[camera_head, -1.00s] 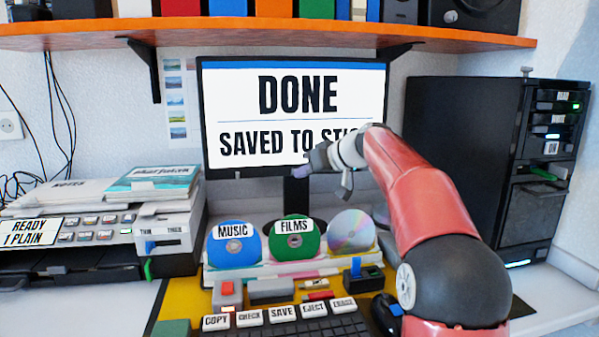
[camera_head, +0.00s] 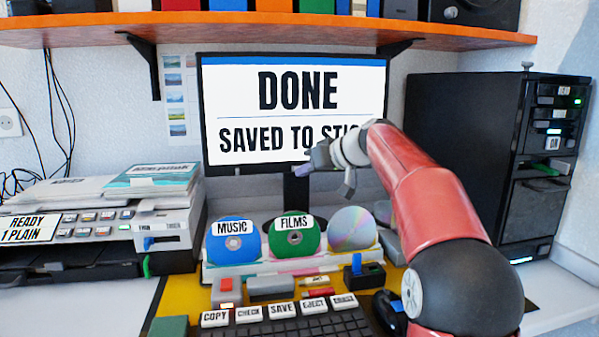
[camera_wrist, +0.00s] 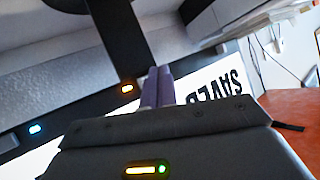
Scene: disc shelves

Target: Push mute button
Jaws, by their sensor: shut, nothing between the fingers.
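No button with a readable mute label shows. My gripper (camera_head: 308,168) is shut and empty in front of the lower part of the monitor (camera_head: 292,63). In the wrist view its two purple fingers (camera_wrist: 157,70) lie together, pointing towards the monitor's dark lower edge. That view shows the monitor upside down. An orange light (camera_wrist: 127,88) and a blue light (camera_wrist: 35,129) sit on the edge, left of the fingers. I cannot tell whether the fingertips touch the edge. The monitor screen reads "DONE, SAVED TO", with the last word partly hidden by my gripper.
Below the monitor stand the music disc (camera_head: 232,240), films disc (camera_head: 294,236) and a bare disc (camera_head: 352,231). Labelled keys (camera_head: 282,310) and a keyboard lie in front. A printer (camera_head: 90,222) is at left, a black tower (camera_head: 465,150) at right. An orange shelf (camera_head: 250,32) hangs above.

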